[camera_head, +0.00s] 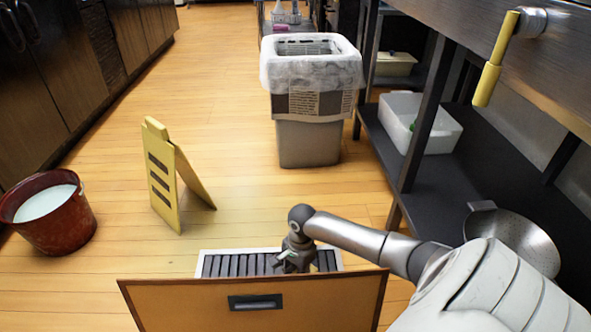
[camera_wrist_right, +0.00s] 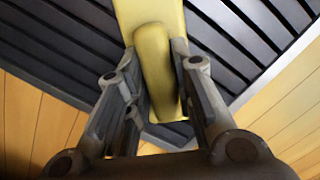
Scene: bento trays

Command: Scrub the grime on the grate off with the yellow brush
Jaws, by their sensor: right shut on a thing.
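The grate (camera_head: 236,264) lies in the floor, with dark slats in a pale frame. A brown panel hides its near part in the head view. In the right wrist view, the slats (camera_wrist_right: 62,50) spread behind the fingers. My right gripper (camera_head: 292,262) is over the grate's right half. In the wrist view it is shut on the yellow brush (camera_wrist_right: 154,72), with a finger on each side of the handle. The brush's wider yellow part runs out at the top. I cannot make out its bristles, their contact with the slats, or the grime. My left gripper is not in view.
A brown panel (camera_head: 180,300) with a dark handle stands at the near edge. A yellow floor sign (camera_head: 165,180) and a red bucket (camera_head: 58,232) stand left. A lined bin (camera_head: 308,142) stands behind. A shelf with a white tub (camera_head: 440,135) and a colander (camera_head: 520,232) is right.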

